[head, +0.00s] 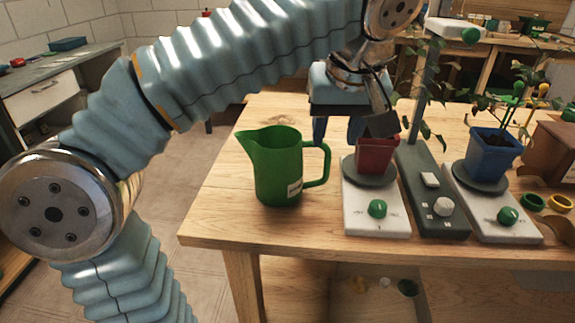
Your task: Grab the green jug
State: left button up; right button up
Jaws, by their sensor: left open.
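The green jug (275,168) stands upright on the wooden table near its left front corner. Its spout points left and its handle (326,166) points right. A small white label is on its lower right side. My left gripper (338,140) points down just above and to the right of the handle, with its two fingers apart and nothing between them. It looks apart from the jug, but its exact depth is hard to tell. My right gripper is not in view.
Right of the jug, a red pot (375,157) stands on a white scale-like base (377,218) close to my gripper. A grey post unit (436,205) and a blue pot (491,152) with a plant follow. The table left of the jug is clear.

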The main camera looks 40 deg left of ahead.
aim_at(327, 164)
pick_arm(q)
jog(key=b+x, duration=0.1)
jog(key=x, duration=0.8)
jog(key=shift+f, duration=0.2)
grip_shut()
